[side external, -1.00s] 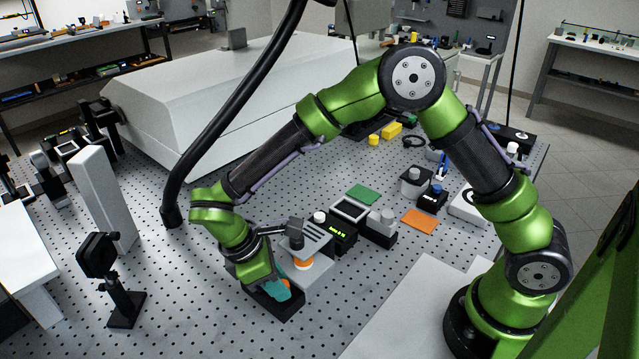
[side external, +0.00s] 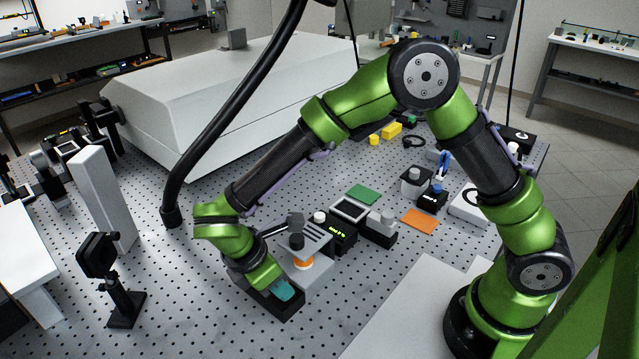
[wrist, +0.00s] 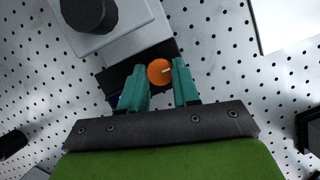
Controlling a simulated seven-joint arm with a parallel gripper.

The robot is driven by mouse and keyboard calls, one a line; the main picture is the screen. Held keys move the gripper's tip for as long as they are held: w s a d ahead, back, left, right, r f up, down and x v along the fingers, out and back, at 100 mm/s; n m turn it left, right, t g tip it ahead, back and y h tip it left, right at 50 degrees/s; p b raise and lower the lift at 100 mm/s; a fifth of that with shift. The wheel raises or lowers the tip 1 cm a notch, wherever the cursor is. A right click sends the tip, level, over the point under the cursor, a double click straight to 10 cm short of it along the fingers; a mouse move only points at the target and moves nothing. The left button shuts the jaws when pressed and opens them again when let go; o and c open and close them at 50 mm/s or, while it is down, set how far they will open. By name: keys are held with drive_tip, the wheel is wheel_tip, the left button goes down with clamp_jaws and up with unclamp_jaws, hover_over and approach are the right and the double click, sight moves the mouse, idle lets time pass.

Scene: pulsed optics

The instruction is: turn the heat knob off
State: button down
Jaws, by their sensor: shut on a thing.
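The heat knob (wrist: 160,72) is a round orange knob with a pale mark pointing right in the wrist view. It sits on a black box (wrist: 117,77), which also shows in the side view (side external: 289,311) at the front of the table. My gripper (wrist: 161,71) has its two teal fingers on either side of the knob and is shut on it. In the side view only a teal fingertip (side external: 284,291) shows over the black box, and the knob is hidden there.
A grey plate device (side external: 318,275) with a dark upright cylinder and an orange band stands right behind the black box. A black display unit (side external: 341,232) is beyond it. A black post mount (side external: 124,300) stands to the left. The perforated table (side external: 215,315) between is bare.

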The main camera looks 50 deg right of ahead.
drive_tip(key=shift+r, duration=0.1)
drive_tip(key=c, duration=1.1)
unclamp_jaws()
drive_tip(key=v, duration=1.6)
drive_tip(key=shift+a+r, duration=0.3)
drive_tip(key=shift+w, duration=0.1)
drive_tip(key=s+d+r+m+t+y, duration=0.1)
drive_tip(key=s+d+m+t+y, duration=0.1)
drive_tip(key=s+d+m, duration=0.2)
drive_tip(key=s+d+r+m+t+y, duration=0.2)
drive_tip(key=s+d+m+t, duration=0.1)
drive_tip(key=d+m, duration=0.5)
drive_tip(key=s+d+r+m+t+y, duration=0.1)
drive_tip(key=s+d+m+t+y, duration=0.1)
drive_tip(key=d+m, duration=0.5)
drive_tip(key=s+d+t, duration=0.1)
drive_tip(key=s+d, duration=0.1)
drive_tip(key=d, duration=0.1)
drive_tip(key=shift+s+d+r, duration=0.2)
drive_tip(key=shift+s, duration=0.15)
